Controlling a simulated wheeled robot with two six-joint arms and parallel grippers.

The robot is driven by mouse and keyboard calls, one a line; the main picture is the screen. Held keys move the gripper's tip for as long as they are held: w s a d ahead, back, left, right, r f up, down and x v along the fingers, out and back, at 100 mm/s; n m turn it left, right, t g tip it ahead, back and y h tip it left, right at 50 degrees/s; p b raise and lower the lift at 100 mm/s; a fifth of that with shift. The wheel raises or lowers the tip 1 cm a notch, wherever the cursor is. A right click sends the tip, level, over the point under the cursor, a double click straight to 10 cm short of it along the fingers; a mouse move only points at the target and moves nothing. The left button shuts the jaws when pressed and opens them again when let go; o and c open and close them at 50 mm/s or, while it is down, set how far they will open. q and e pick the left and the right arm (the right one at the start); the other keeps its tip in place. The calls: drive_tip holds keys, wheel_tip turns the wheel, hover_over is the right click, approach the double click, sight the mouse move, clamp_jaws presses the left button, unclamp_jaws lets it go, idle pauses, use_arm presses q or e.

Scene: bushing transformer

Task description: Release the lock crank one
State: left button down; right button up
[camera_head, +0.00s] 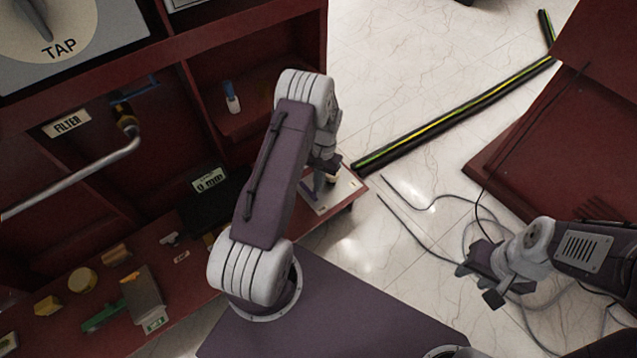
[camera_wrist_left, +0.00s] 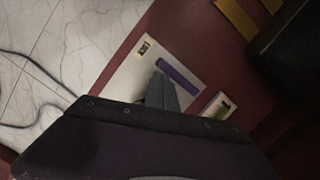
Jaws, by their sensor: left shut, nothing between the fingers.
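A white plate (camera_head: 345,187) lies at the right end of the red shelf, with a purple bar (camera_head: 308,190) on it. In the left wrist view the purple bar (camera_wrist_left: 178,74) lies flat on the white plate (camera_wrist_left: 128,78). My left gripper (camera_head: 327,172) is over the plate, partly hidden by my wrist. In its wrist view the grey fingers (camera_wrist_left: 162,92) are shut and empty, just beside the bar; I cannot tell if they touch it. No part is clearly marked as lock crank one. My right gripper (camera_head: 480,284) is open and empty, above the floor at the right.
The red cabinet shelf (camera_head: 180,284) holds a black box (camera_head: 208,215), a grey block (camera_head: 142,296) and several small parts. A silver pipe (camera_head: 75,182) sticks out under the FILTER label (camera_head: 67,123). Cables (camera_head: 415,238) lie on the floor. A red panel (camera_head: 540,140) stands at the right.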

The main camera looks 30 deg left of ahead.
use_arm(q)
drive_tip(key=shift+s+r+m+p, duration=0.2)
drive_tip(key=shift+s+m+p, duration=0.4)
drive_tip(key=shift+p, duration=0.65)
drive_tip(key=s+m+p, duration=0.1)
drive_tip(key=m+p, duration=0.1)
drive_tip(key=p, duration=0.1)
drive_tip(key=s+a+m+y+p, duration=0.1)
drive_tip(key=m+p, duration=0.2)
drive_tip(key=shift+s+r, duration=0.1)
drive_tip(key=shift+s, duration=0.05)
drive_tip(key=m+p, duration=0.1)
drive_tip(key=s+a+m+y+p, duration=0.1)
drive_tip(key=shift+s+m+t, duration=0.1)
drive_tip(key=shift+m+t, duration=0.2)
drive_tip(key=shift+s+a+m, duration=0.1)
drive_tip(key=shift+s+m, duration=0.05)
drive_tip(key=shift+m, duration=0.25)
drive_tip(key=shift+s+a+f+m, duration=0.1)
drive_tip(key=shift+a+f+m, duration=0.1)
drive_tip(key=shift+f+m, duration=0.1)
drive_tip(key=shift+w, duration=0.2)
